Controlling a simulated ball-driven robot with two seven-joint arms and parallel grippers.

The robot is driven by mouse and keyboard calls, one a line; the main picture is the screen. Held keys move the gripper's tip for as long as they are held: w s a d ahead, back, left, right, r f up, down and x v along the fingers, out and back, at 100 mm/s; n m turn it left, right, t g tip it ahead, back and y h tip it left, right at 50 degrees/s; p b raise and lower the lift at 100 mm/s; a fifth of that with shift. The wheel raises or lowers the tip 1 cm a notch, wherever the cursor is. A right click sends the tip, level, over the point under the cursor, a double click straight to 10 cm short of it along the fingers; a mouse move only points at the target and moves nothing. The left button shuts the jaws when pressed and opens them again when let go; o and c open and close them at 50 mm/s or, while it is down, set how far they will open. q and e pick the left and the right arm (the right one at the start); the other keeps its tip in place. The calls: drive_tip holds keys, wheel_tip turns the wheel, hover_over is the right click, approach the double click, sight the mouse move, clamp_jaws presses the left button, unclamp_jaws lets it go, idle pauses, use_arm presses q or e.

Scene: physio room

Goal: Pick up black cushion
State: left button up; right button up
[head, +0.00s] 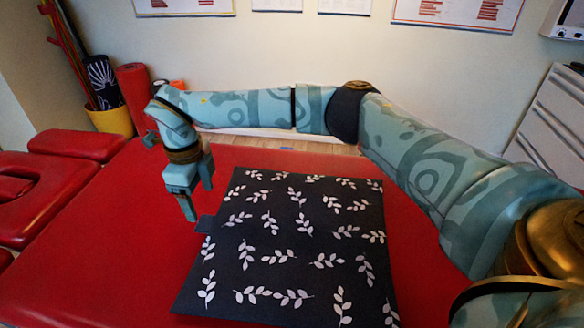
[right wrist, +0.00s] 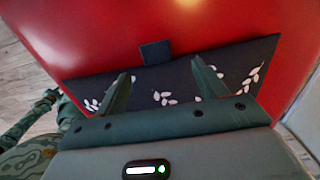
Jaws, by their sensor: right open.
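The black cushion (head: 285,245) with white leaf sprigs lies flat on the red treatment table (head: 90,265). A small dark tab (head: 205,223) sticks out from its left edge. In the right wrist view, the cushion (right wrist: 180,82) and its tab (right wrist: 155,52) also show. My right gripper (head: 198,202) is open and empty, pointing down above the table by the cushion's left edge, close to the tab. In the wrist view the fingers (right wrist: 161,70) are spread, with the tab between their lines, just beyond the tips. I cannot tell whether they touch anything. My left gripper is not in view.
A red padded headrest section (head: 40,195) is at the left. A yellow bin (head: 112,121) with rolled items and a red roll (head: 135,92) stand behind it. A white drawer cabinet (head: 555,125) is at the right. The table left of the cushion is clear.

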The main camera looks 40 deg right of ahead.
sight(202, 222)
wheel_tip(202, 222, down, 2)
drive_tip(key=shift+f, duration=0.1)
drive_tip(key=shift+a+f+b, duration=0.15)
drive_tip(key=shift+f+b, duration=0.2)
drive_tip(key=shift+b, duration=0.15)
drive_tip(key=f, duration=0.1)
drive_tip(key=f+b, duration=0.2)
drive_tip(key=f, duration=0.1)
drive_tip(key=shift+w+a+f, duration=0.1)
drive_tip(key=shift+a, duration=0.2)
drive_tip(key=shift+f+b, duration=0.2)
drive_tip(key=shift+b, duration=0.15)
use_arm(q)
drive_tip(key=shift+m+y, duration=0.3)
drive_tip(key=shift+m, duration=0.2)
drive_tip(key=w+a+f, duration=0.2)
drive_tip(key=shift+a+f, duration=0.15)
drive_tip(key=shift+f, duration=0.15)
use_arm(e)
drive_tip(key=shift+r, duration=0.2)
drive_tip(key=c, duration=1.3)
drive_tip(key=shift+c, duration=0.2)
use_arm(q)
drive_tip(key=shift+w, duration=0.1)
use_arm(e)
drive_tip(key=shift+r, duration=0.1)
